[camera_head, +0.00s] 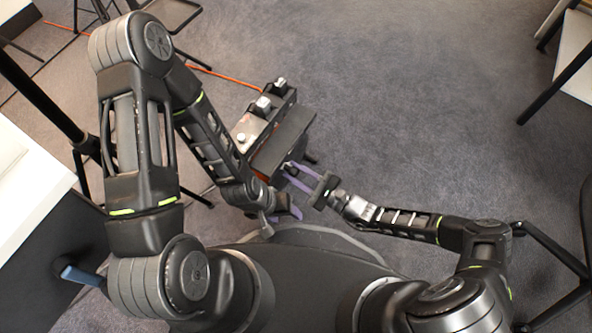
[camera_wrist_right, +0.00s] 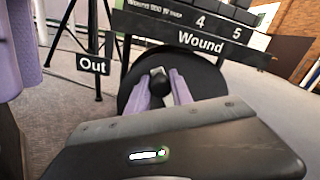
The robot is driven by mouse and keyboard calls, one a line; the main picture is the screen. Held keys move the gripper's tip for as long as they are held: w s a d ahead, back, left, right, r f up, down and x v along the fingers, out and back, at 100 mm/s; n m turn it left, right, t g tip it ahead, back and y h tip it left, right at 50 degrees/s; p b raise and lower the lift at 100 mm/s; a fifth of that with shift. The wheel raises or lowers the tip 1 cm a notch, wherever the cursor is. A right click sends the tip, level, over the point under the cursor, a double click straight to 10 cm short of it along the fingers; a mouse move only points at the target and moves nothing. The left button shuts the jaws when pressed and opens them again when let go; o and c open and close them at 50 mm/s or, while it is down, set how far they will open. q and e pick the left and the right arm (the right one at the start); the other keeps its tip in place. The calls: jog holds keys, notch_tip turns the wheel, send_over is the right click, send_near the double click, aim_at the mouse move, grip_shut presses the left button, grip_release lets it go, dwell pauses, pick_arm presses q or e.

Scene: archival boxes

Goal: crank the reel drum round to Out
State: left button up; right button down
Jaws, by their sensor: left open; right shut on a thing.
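The reel drum is a dark round disc (camera_wrist_right: 205,84) in the right wrist view, facing me below a panel. A black crank knob (camera_wrist_right: 158,88) stands out from it. My right gripper (camera_wrist_right: 158,78) has its purple fingers on either side of the knob and is shut on it. The label Out (camera_wrist_right: 92,65) is left of the drum; the label Wound (camera_wrist_right: 200,42) is above it. In the head view my right gripper (camera_head: 290,172) reaches the near side of the dark reel unit (camera_head: 284,140). My left gripper (camera_head: 286,208) is open, lower, and apart from the unit.
A metal-topped box (camera_head: 249,128) adjoins the reel unit at its far left. An orange cable (camera_head: 225,76) runs over the carpet. Tables stand at the left (camera_head: 30,185) and upper right (camera_head: 572,55). The carpet to the upper right of the unit is clear.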

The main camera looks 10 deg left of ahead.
jog(key=shift+f, duration=0.1)
jog(key=c, duration=1.1)
grip_release()
jog(key=shift+c, duration=0.2)
pick_arm(q)
jog(key=shift+s+r+p, duration=0.2)
jog(key=shift+r+p, duration=0.7)
jog(key=shift+r, duration=0.05)
pick_arm(e)
jog(key=v, duration=0.8)
